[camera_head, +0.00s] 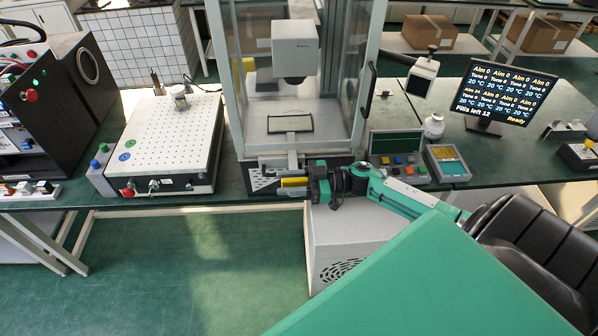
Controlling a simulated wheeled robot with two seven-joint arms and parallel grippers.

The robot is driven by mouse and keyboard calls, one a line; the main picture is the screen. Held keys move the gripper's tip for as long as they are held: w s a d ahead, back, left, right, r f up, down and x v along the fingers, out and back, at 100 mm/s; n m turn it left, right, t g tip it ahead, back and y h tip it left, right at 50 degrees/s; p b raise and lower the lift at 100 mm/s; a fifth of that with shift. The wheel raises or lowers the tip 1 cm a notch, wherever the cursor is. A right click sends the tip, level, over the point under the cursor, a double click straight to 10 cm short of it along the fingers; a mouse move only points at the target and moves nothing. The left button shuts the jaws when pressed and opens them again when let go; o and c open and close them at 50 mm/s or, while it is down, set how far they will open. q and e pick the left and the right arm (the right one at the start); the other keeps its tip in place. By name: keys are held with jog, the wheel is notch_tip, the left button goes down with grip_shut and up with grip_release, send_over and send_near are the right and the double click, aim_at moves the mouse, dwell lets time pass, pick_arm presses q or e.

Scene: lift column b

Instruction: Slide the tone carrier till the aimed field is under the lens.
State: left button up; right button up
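A glass-walled cabinet (234,78) stands at the bench's front edge, with a white lens head (294,45) inside. Below the lens a small dark-framed plate, which looks like the tone carrier (290,115), lies on the pale floor. My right gripper (294,186) reaches in from the right, fingers pointing left, low before the cabinet's front. Yellow shows at its fingers; whether they hold anything is unclear. Fields on the carrier are too small to tell. My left gripper is out of view.
A screen (494,95) at right shows "Aim 0", "Tone 0", "20 °C" and "Ready". A button box (397,160) and a small yellow-faced unit (447,163) stand right of the cabinet. A perforated white plate (170,130) stands left. Floor before the bench's left part is clear.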

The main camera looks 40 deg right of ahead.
aim_at(299, 178)
grip_shut()
jog(key=shift+r, duration=0.1)
jog(key=shift+d, duration=0.1)
jog(key=shift+s+d, duration=0.1)
jog(key=shift+d, duration=1.4)
jog(key=shift+s+d+b, duration=0.15)
jog(key=shift+d+b, duration=0.2)
jog(key=shift+d, duration=1.25)
